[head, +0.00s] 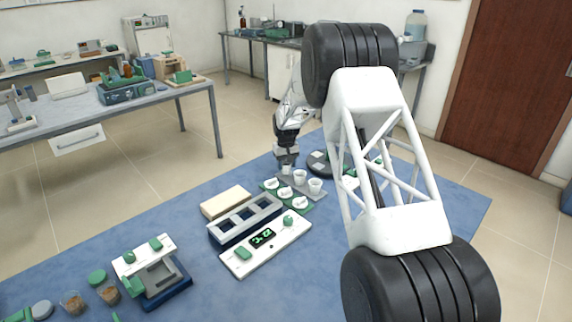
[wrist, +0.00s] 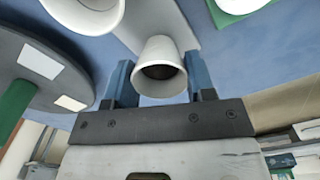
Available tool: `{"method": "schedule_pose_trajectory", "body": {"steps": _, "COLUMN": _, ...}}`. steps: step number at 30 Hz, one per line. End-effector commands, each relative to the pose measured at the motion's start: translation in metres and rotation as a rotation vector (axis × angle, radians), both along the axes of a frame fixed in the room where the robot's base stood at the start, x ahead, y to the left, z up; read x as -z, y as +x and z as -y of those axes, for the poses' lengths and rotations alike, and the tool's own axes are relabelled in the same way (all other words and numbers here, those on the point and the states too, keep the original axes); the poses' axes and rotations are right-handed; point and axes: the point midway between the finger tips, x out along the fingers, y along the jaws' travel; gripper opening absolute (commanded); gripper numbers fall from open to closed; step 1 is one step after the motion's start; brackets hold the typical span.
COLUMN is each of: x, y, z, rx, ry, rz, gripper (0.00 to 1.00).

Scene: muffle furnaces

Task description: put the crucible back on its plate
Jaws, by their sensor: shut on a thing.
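My gripper (head: 287,160) is shut on a small white crucible (wrist: 160,52), with one blue finger on each side of it in the wrist view. The crucible is open-topped with a dark inside. In the head view the held crucible (head: 286,170) is at the far left end of a grey plate (head: 313,197). I cannot tell whether it touches the plate. Two more white crucibles stand on the plate, a middle one (head: 299,176) and a right one (head: 315,186). The grey plate also shows behind the held crucible in the wrist view (wrist: 175,18).
A green tray (head: 303,210) with several white pieces lies just in front of the plate. A dark round disc (head: 318,160) with pale patches is close by on the right. A dark rack (head: 243,222), a tan block (head: 225,201) and a white device with a display (head: 238,260) stand nearer.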

Motion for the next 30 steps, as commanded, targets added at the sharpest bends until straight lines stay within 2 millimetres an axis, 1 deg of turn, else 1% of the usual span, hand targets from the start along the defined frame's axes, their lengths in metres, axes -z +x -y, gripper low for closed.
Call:
{"method": "schedule_pose_trajectory", "body": {"steps": 8, "x": 0.001, "y": 0.000, "z": 0.000, "rx": 0.000, "ry": 0.000, "rz": 0.000, "gripper": 0.23}}
{"method": "schedule_pose_trajectory", "body": {"steps": 21, "x": 0.010, "y": 0.000, "z": 0.000, "rx": 0.000, "ry": 0.000, "rz": -0.001, "gripper": 0.23}}
{"method": "schedule_pose_trajectory", "body": {"steps": 22, "x": 0.010, "y": 0.000, "z": 0.000, "rx": 0.000, "ry": 0.000, "rz": 0.000, "gripper": 0.52}}
{"method": "schedule_pose_trajectory", "body": {"steps": 27, "x": 0.010, "y": 0.000, "z": 0.000, "rx": 0.000, "ry": 0.000, "rz": 0.000, "gripper": 0.78}}
{"method": "schedule_pose_trajectory", "body": {"steps": 28, "x": 0.010, "y": 0.000, "z": 0.000, "rx": 0.000, "ry": 0.000, "rz": 0.000, "gripper": 0.80}}
{"method": "schedule_pose_trajectory", "body": {"steps": 30, "x": 0.010, "y": 0.000, "z": 0.000, "rx": 0.000, "ry": 0.000, "rz": 0.000, "gripper": 0.80}}
